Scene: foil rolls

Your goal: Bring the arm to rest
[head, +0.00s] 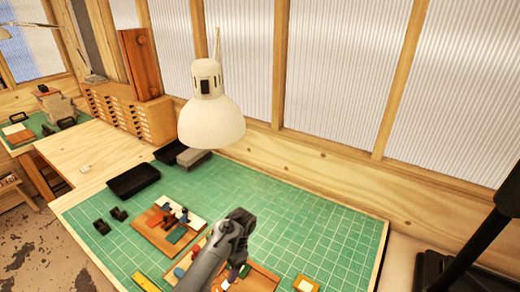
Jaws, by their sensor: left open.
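My left gripper (236,246) and its grey arm reach in from the bottom edge over the green cutting mat (310,232). The gripper is open and sits above a wooden tray (262,279) with small parts, partly hiding it. The fingertips are small and dark, and I see nothing held between them. My right gripper is not in view. I cannot make out any foil roll for certain.
A wooden board (155,236) with small coloured pieces lies left of the gripper. Black trays (133,180) and two small black blocks (102,227) lie farther left. A white lamp (211,122) hangs over the bench's back. The mat's right side is mostly clear.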

